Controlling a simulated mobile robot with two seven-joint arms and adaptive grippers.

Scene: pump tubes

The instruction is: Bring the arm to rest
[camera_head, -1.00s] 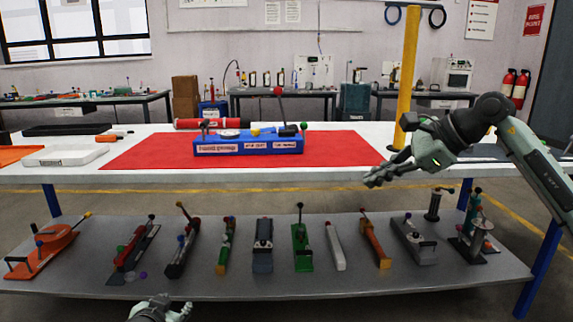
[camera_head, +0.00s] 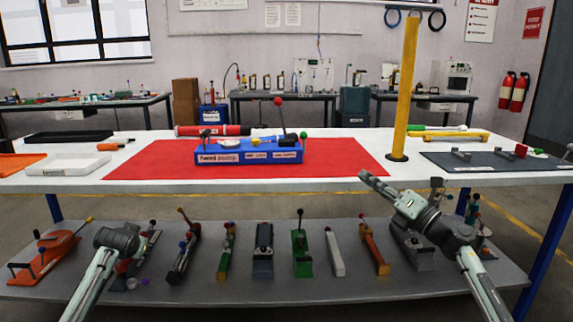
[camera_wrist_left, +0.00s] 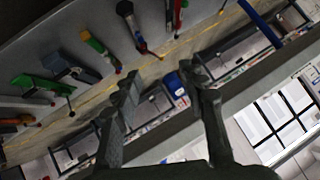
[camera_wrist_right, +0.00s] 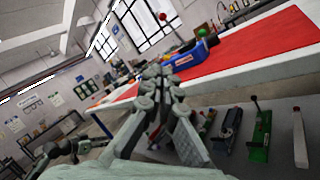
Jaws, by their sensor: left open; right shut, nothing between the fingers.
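My right gripper (camera_head: 366,178) is shut and empty just off the front edge of the white table (camera_head: 330,185), at about tabletop height. It also shows in the right wrist view (camera_wrist_right: 165,78), with its fingers together and nothing between them. My left arm (camera_head: 105,255) comes up from the lower left in the head view, in front of the lower shelf. Its fingers are hard to make out there. In the left wrist view the left gripper (camera_wrist_left: 163,95) is open, with its two fingers apart and nothing held.
A blue hand pump (camera_head: 248,157) stands on the red mat (camera_head: 140,165). A yellow post (camera_head: 406,90) rises at the table's right, near a dark mat (camera_head: 470,164) with parts. The lower shelf (camera_head: 205,288) holds several pumps and tools. White and black trays lie at left.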

